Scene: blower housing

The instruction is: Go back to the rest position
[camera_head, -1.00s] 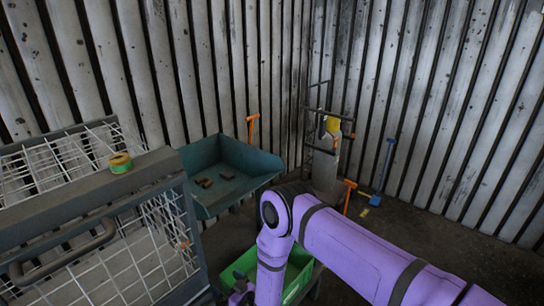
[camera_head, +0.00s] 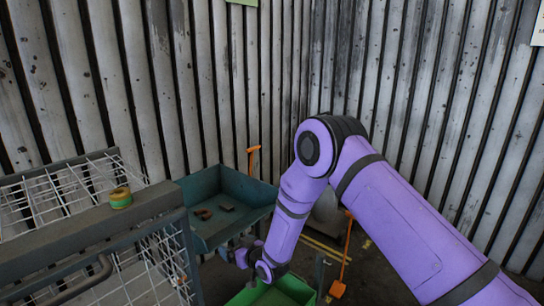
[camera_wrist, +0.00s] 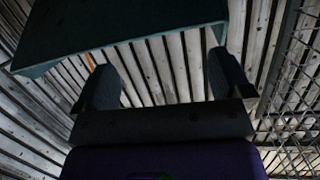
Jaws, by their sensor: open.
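My gripper (camera_wrist: 162,72) shows in the wrist view with its two dark fingers wide apart and nothing between them. In the head view my gripper (camera_head: 238,252) is small and partly hidden, at the lower end of my purple arm. It is close to the lower front edge of the dark teal tray (camera_head: 255,190) and above the green bin (camera_head: 262,296). I cannot tell from the head view whether it touches the tray. In the wrist view the tray (camera_wrist: 120,25) spans the upper left, beyond the fingers.
A wire-mesh cage (camera_head: 70,195) with a grey top bar stands at the left, with a green and orange tape roll (camera_head: 120,198) on it. Brown pieces (camera_head: 204,213) lie in the tray. An orange-handled shovel (camera_head: 344,262) is behind my arm. Corrugated walls (camera_head: 430,90) close the corner.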

